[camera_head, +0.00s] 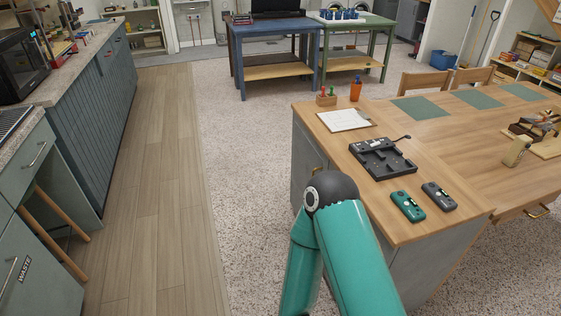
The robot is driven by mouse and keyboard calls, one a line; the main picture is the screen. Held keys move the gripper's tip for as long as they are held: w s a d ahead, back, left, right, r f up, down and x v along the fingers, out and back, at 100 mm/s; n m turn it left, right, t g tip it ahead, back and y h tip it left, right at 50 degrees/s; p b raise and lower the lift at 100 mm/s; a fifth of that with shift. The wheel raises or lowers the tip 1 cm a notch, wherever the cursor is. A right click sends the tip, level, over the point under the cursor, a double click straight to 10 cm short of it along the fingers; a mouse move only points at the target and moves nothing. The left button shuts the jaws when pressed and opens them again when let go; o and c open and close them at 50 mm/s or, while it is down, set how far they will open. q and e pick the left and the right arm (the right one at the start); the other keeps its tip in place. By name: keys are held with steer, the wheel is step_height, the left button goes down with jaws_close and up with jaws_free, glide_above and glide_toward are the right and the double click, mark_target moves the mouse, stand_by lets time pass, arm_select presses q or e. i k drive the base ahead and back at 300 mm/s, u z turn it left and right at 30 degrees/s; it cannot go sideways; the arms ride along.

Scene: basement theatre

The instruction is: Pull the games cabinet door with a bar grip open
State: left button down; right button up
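No door labelled as the games cabinet can be made out. A grey cabinet (303,150) under the wooden worktop has a small brass handle on its side, partly hidden by my arm. At the left edge, a grey-green door marked WASTE (38,285) has a bar grip (10,272) and looks shut. A drawer (25,165) above it also has a bar grip. A teal link and dark elbow of one of my arms rise from the bottom centre. Neither gripper shows.
The wooden worktop (400,235) holds a black tray device (384,158), two handheld devices, a clipboard (345,120) and an orange cup (355,90). A wooden stool leg (62,228) leans out at the left. The plank floor (160,190) between the counters is clear.

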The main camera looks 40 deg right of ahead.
mark_target(309, 159)
steer(key=z, duration=0.2)
steer(key=i, duration=1.1)
steer(key=z, duration=0.5)
